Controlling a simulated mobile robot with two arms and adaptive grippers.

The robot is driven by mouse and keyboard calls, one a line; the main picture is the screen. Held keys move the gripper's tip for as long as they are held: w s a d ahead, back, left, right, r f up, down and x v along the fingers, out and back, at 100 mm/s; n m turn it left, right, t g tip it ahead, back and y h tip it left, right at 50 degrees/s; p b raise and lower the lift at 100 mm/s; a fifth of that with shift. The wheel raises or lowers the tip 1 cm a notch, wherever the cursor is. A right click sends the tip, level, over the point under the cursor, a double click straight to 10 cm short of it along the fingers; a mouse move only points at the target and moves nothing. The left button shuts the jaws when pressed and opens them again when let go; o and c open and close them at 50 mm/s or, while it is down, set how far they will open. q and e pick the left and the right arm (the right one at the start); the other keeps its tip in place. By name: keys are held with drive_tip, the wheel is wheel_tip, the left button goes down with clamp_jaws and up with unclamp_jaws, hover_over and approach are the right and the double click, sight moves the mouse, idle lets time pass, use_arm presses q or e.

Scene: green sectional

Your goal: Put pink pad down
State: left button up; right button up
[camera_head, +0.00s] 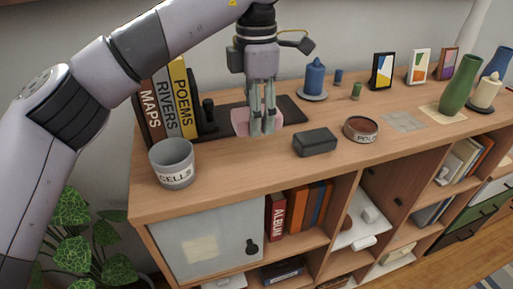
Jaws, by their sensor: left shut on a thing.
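The pink pad (241,122) is at my left gripper (264,128), above the left part of the wooden cabinet top. My left gripper points down and is shut on the pad. The fingers hide part of the pad. A dark flat mat (289,109) lies behind and beside it; I cannot tell whether the pad touches the surface. My right gripper is not in view.
A grey cup marked CELLS (172,163) stands to the left front. Upright books (183,98) are behind it. A dark box (315,142), a round tin (361,129) and a blue candle (315,78) stand to the right. The cabinet's front strip (240,178) is clear.

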sight(256, 160)
use_arm(q)
drive_tip(key=f, duration=0.3)
drive_tip(key=shift+s+a+f+p, duration=0.2)
drive_tip(key=shift+s+f+p, duration=0.05)
drive_tip(key=shift+f+p, duration=0.15)
drive_tip(key=shift+f, duration=0.25)
drive_tip(key=shift+d+f, duration=0.1)
drive_tip(key=shift+f, duration=0.25)
wheel_tip(256, 160, down, 3)
drive_tip(key=shift+f+p, duration=0.15)
drive_tip(key=shift+p, duration=0.45)
drive_tip(key=shift+w, duration=0.1)
drive_tip(key=shift+f+b, duration=0.25)
drive_tip(key=shift+b, duration=0.05)
drive_tip(key=o, duration=1)
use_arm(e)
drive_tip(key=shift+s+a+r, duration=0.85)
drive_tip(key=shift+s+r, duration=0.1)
use_arm(q)
drive_tip(key=shift+r, duration=0.1)
